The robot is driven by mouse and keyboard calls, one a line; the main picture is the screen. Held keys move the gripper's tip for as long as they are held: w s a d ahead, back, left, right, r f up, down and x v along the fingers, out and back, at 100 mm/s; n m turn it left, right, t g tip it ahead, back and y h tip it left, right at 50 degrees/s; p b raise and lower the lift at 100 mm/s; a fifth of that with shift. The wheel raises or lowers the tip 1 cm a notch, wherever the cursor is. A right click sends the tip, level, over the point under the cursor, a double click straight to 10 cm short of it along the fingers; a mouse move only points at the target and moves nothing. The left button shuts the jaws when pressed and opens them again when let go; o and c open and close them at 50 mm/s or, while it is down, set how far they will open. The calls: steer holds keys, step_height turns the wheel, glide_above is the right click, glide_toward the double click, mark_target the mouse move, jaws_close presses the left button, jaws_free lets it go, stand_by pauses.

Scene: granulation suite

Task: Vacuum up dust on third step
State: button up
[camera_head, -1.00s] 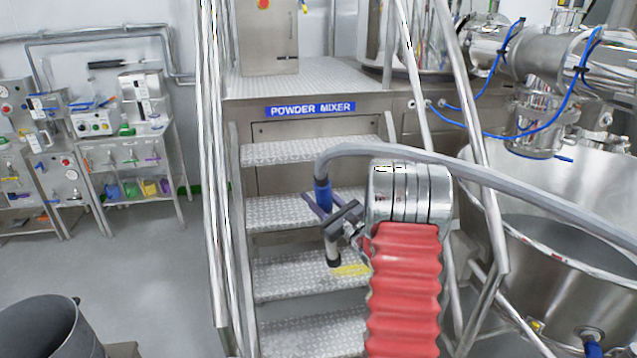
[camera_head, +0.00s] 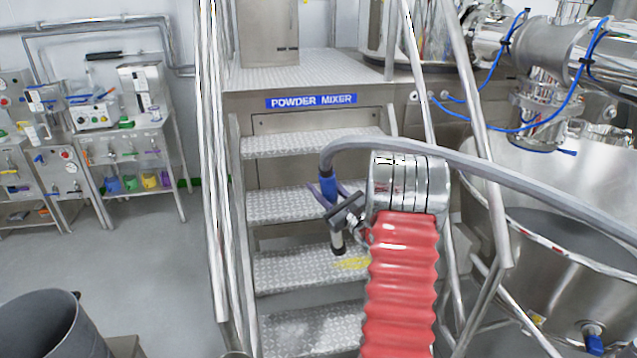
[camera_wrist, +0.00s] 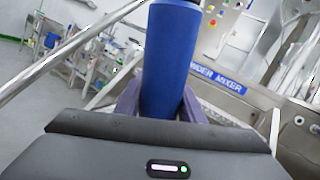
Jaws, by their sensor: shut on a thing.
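My gripper (camera_head: 328,193) is shut on the blue handle (camera_head: 327,186) of the vacuum hose (camera_head: 440,154). The blue handle also shows upright between my purple fingers in the wrist view (camera_wrist: 170,60). The dark nozzle end (camera_head: 338,243) hangs below my gripper, beside the left part of the yellow dust (camera_head: 352,263). I cannot tell whether it touches the step. The dust lies on a metal tread-plate step (camera_head: 290,272), the second one up from the lowest step in view. My red-sleeved arm covers the right end of that step.
Metal handrails (camera_head: 213,180) flank the stairs on both sides. A large steel vessel (camera_head: 560,250) stands close on the right, and a dark grey bin (camera_head: 50,325) at the lower left. Shelves of equipment (camera_head: 125,150) stand at the left wall. Open floor lies left of the stairs.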

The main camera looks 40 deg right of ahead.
step_height(320, 180, down, 6)
stand_by(0.5)
steer(key=shift+d, duration=0.1)
steer(key=s+d, duration=0.5)
steer(key=d, duration=0.4)
steer(key=shift+s+d, duration=0.25)
steer(key=shift+s, duration=0.1)
stand_by(1.2)
stand_by(0.7)
step_height(320, 180, up, 8)
stand_by(0.9)
